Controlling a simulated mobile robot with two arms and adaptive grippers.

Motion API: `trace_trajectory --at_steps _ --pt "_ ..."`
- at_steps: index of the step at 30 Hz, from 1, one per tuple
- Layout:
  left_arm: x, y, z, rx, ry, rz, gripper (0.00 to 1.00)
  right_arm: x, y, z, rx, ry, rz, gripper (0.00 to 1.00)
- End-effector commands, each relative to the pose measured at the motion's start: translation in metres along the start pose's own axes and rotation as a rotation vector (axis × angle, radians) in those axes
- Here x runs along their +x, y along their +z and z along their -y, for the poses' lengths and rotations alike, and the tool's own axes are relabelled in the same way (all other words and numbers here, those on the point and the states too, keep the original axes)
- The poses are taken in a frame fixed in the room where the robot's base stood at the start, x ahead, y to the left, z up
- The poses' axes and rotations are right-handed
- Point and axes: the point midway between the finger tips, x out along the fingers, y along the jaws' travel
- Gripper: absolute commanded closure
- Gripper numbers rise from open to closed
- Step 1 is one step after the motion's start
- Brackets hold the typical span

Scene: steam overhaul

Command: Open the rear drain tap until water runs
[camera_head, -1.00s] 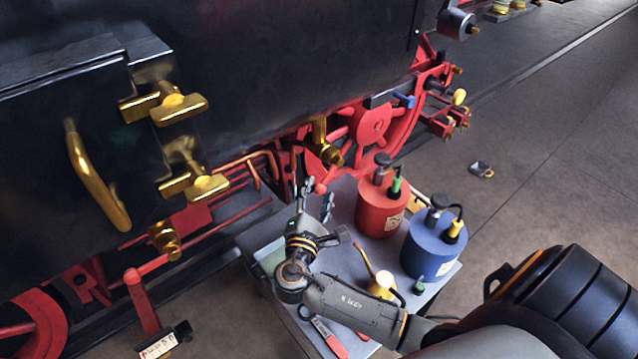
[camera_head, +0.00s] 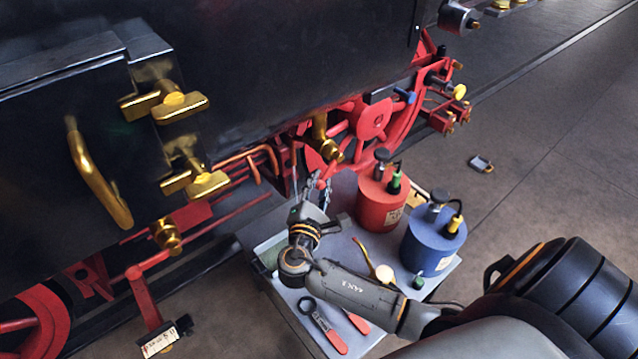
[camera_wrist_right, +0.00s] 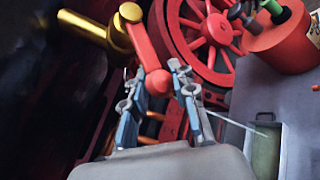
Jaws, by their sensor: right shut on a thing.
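A brass drain tap (camera_head: 322,140) with a red lever hangs under the black cylinder, in front of a red wheel. In the wrist view, the tap's brass body (camera_wrist_right: 92,28) lies at top left, and its red lever (camera_wrist_right: 142,48) slopes down to a round knob. My right gripper (camera_head: 312,190) is at the lever's lower end. In the wrist view, its blue-grey fingers (camera_wrist_right: 160,90) are on either side of the knob and shut on it. No water shows at the tap. My left gripper is out of view.
A second brass tap (camera_head: 167,236) with a tagged red lever hangs nearer left. A grey trolley (camera_head: 375,250) below my right arm carries a red can (camera_head: 380,205), a blue can (camera_head: 430,250), a red-handled tool and a tray. Red rods and wheels crowd the tap.

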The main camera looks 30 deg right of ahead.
Motion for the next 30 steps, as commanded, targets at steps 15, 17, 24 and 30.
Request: trace_trajectory --at_steps 15,17,24,30 --pt "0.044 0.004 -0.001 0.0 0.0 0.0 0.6 0.01 -0.009 0.022 -0.15 0.124 0.127 1.0" --pt "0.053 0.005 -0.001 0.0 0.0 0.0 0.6 0.013 -0.009 0.026 -0.183 0.153 0.155 1.0" --pt "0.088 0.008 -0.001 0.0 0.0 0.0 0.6 0.024 -0.008 0.038 -0.317 0.267 0.268 1.0" --pt "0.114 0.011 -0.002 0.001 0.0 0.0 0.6 0.033 -0.004 0.044 -0.412 0.348 0.349 1.0"
